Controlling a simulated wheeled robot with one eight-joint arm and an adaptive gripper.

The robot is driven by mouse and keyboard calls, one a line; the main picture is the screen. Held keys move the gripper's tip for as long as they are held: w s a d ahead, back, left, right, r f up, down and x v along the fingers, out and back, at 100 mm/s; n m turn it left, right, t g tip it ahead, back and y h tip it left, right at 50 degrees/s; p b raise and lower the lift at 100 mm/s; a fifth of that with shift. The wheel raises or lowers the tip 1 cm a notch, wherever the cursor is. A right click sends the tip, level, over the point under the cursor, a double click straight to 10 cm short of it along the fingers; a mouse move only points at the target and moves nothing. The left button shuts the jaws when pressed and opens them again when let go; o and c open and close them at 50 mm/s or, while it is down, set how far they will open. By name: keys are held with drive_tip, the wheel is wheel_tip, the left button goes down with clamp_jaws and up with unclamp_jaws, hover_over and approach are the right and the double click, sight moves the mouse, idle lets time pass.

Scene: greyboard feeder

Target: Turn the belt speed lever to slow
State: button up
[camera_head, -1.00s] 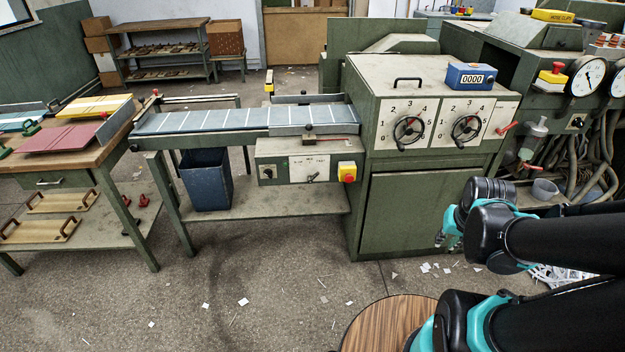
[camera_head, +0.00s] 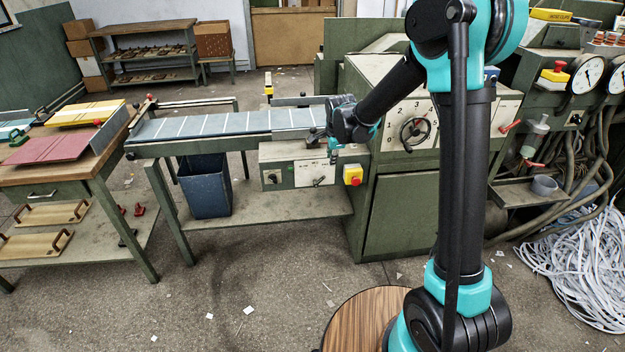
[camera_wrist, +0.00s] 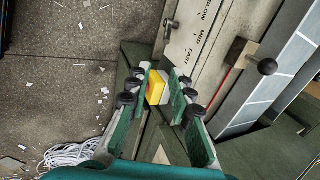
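The belt speed lever (camera_head: 319,181) is a small dark handle low on the pale plate (camera_head: 304,173) of the control box under the belt. In the wrist view the lever (camera_wrist: 168,28) shows beside the plate (camera_wrist: 192,48), marked SLOW, MED and FAST; its exact setting is too small to tell. My gripper (camera_head: 333,152) hangs above the right part of the box, apart from the lever. In the wrist view my gripper (camera_wrist: 160,72) is open, its fingers spread on either side of the yellow block in the picture. Nothing is held.
The yellow block with a red button (camera_head: 352,174) sits right of the plate. A black ball-ended handle (camera_wrist: 266,66) stands near the belt edge. A dial wheel (camera_head: 414,132) is on the green machine to the right. A blue bin (camera_head: 205,185) stands under the belt.

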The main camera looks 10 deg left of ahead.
sight(322, 179)
drive_tip(key=shift+m, duration=0.3)
drive_tip(key=x, duration=0.6)
drive_tip(key=a+x, duration=0.1)
drive_tip(key=x, duration=0.5)
drive_tip(key=a+x, duration=0.1)
drive_tip(key=x, duration=0.5)
drive_tip(key=shift+w+a, duration=0.15)
drive_tip(key=shift+w, duration=0.15)
clamp_jaws()
